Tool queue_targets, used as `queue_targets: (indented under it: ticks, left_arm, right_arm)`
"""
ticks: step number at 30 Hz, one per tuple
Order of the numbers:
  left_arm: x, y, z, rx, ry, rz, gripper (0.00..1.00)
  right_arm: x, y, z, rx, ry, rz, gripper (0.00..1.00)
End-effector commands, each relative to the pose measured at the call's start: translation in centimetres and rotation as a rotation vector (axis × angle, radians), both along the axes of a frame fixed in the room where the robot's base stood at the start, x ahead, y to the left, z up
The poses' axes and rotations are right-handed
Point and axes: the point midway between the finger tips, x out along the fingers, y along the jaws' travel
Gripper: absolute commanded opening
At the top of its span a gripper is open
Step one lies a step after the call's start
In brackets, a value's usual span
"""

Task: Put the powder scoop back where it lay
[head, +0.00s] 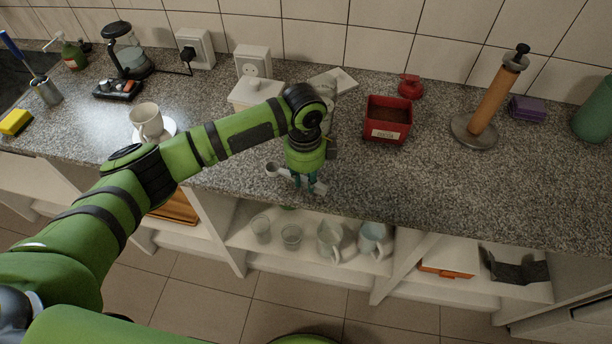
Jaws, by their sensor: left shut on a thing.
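My left gripper (306,186) points down near the front edge of the worktop, left of and in front of the red box. It is shut on the powder scoop (272,169). The scoop is small and pale grey; its round bowl shows to the left of the fingers and a pale end shows to the right. The fingers hide its middle, and I cannot tell whether it touches the worktop. A red box (387,133) of brown powder, with a white label on its front, stands to the right. My right gripper is not in view.
A white lidded box (252,94) stands behind my left arm. A cup (146,120) on a saucer stands left, a paper-towel holder (489,105) right. A small red object (410,86) sits behind the red box. Glasses and jugs stand on the shelf below. The front-right worktop is clear.

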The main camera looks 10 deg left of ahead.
Motion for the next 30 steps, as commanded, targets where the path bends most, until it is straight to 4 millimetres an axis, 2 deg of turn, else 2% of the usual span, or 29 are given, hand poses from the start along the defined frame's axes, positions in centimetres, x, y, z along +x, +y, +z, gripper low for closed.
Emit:
queue_targets:
  ticks: [8,18,30]
  left_arm:
    - [0.0,0.0,-0.1,0.000,0.001,0.000,0.00]
    - [-0.1,0.0,-1.2,0.001,0.002,0.001,0.00]
    - [-0.1,0.0,-1.3,0.000,0.001,0.001,0.00]
  right_arm:
    - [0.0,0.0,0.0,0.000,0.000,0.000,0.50]
    - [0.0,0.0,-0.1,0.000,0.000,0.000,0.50]
    - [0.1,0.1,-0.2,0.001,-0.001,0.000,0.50]
